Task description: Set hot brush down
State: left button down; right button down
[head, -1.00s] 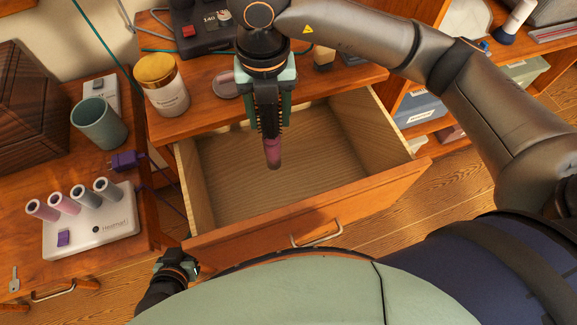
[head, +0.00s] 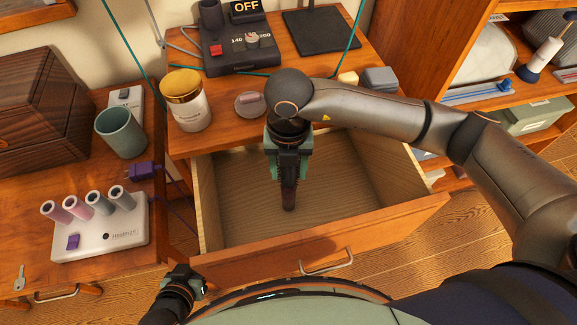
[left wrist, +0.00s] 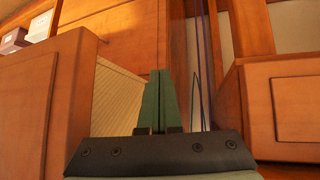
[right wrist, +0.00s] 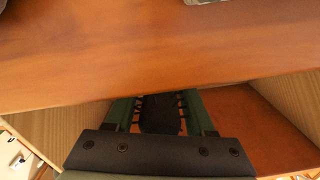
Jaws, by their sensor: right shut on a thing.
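The hot brush (head: 288,195) is a dark rod that hangs tip-down from my right gripper (head: 288,172). The gripper is shut on it, over the open wooden drawer (head: 345,212). In the right wrist view, black bristles (right wrist: 160,112) show between the fingers. I cannot tell whether the brush tip touches the drawer floor. My left gripper (head: 193,284) is low beside the drawer's front left corner. In the left wrist view, its green fingers (left wrist: 157,90) are together and empty.
On the desktop stand a control unit (head: 235,50) reading OFF, a black mat (head: 320,33), a gold-lidded jar (head: 186,100) and small blocks. On the left are a green cup (head: 120,132), a white curler base (head: 100,238) and a wooden box (head: 40,110). The drawer looks otherwise empty.

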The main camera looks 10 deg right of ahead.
jog(key=shift+f, duration=0.1)
jog(key=shift+c, duration=1.3)
grip_release()
notch_tip(320, 180, up, 12)
jog(key=shift+r, duration=0.15)
